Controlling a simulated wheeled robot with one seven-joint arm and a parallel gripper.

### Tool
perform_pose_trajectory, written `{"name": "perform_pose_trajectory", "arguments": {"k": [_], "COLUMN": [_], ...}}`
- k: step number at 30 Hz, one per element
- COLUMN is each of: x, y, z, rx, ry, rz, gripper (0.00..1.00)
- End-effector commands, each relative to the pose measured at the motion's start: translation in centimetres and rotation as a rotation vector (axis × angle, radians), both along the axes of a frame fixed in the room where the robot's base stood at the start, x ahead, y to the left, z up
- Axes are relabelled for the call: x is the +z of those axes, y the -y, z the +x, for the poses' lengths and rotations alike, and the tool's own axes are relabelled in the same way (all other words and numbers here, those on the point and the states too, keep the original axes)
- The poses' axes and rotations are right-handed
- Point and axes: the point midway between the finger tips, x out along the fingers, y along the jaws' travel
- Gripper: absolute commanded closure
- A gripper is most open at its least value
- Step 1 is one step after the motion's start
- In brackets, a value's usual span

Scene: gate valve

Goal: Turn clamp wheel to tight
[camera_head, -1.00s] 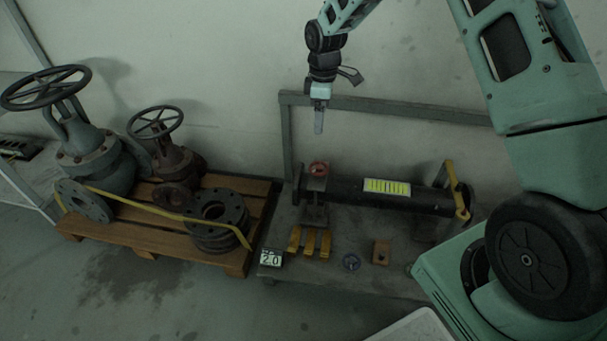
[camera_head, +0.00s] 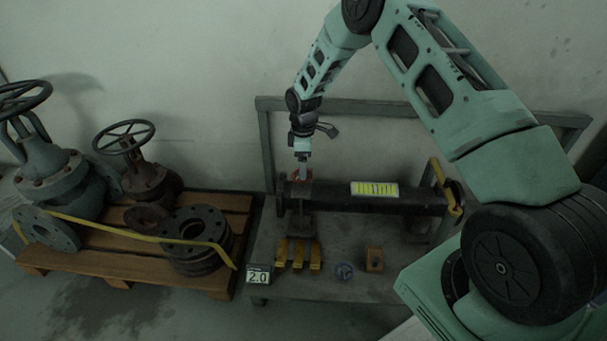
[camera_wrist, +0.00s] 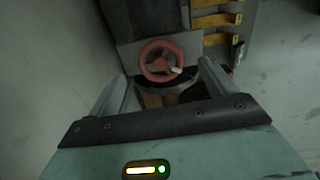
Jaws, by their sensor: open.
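The clamp wheel is a small red handwheel with spokes and a pale mark on its rim; it shows whole in the wrist view (camera_wrist: 161,61). It sits on a grey clamp block at the left end of the dark pipe (camera_head: 420,202). In the head view the wheel (camera_head: 309,183) is largely hidden behind my fingers. My gripper (camera_head: 302,178) points down over the wheel. In the wrist view my gripper (camera_wrist: 162,85) is open and empty, with one finger on each side of the wheel. I cannot tell whether the fingers touch it.
A bench (camera_head: 330,279) carries the pipe, yellow blocks (camera_head: 299,255), a small round gauge (camera_head: 344,272) and an orange-brown block (camera_head: 374,259). A sign (camera_head: 258,274) reads 2.0. A pallet (camera_head: 105,267) with valves and flanges stands left. A grey rail (camera_head: 400,112) runs behind the pipe.

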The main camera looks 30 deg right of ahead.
Motion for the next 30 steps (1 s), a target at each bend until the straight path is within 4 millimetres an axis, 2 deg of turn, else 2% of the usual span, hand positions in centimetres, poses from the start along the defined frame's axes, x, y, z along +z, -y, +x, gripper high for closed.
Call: {"name": "perform_pose_trajectory", "arguments": {"k": [1,6,18,23,30], "x": [-1.1,-2.9,-3.4,-3.4,-3.3], "y": [0.0,0.0,0.0,0.0,0.0], "z": [0.0,0.0,0.0,0.0,0.0], "rx": [0.000,0.000,-0.001,-0.001,-0.009], "ry": [0.000,0.000,0.001,0.001,0.001], "rz": [0.000,0.000,-0.001,-0.001,-0.001], "gripper": [0.16,0.16,0.16,0.60,0.60]}}
